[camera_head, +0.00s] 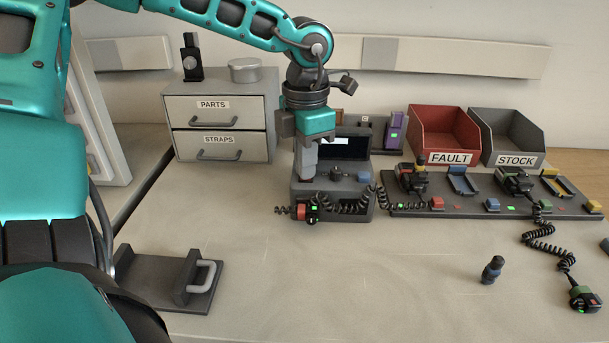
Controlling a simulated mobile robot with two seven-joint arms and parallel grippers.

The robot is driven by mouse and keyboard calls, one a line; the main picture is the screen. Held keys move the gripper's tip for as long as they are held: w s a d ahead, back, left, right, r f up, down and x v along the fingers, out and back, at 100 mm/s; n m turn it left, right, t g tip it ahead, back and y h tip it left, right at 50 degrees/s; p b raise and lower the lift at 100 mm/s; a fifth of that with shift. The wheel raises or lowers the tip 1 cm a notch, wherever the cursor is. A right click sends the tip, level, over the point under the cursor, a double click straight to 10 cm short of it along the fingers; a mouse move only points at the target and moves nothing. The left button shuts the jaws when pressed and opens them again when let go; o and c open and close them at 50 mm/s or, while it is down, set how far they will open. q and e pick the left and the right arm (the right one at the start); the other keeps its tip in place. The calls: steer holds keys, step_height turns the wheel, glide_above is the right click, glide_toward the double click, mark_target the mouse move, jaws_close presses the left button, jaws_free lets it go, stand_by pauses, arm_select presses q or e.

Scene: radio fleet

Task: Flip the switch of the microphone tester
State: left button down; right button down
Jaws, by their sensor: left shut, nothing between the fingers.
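The microphone tester (351,199) is a dark grey box with an upright black screen (353,146) at its back, standing near the middle of the bench. A pale patch shows on the screen. A dark knob (336,173) and a blue part (364,177) sit on its top; I cannot tell which part is the switch. My left gripper (306,172) is shut and empty, pointing down over the left side of the tester. It hides part of the tester's top and screen; contact cannot be told. My right gripper is not in view.
A microphone (308,211) with a red part and coiled cord lies before the tester. A charging rack (462,208) with radios stands right, before the FAULT bin (443,133) and STOCK bin (512,136). A drawer unit (270,105) stands behind left. The front middle bench is clear.

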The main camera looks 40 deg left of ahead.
arm_select(q)
steer(key=shift+r+p, duration=1.95)
steer(key=shift+r, duration=1.5)
steer(key=shift+f, duration=0.1)
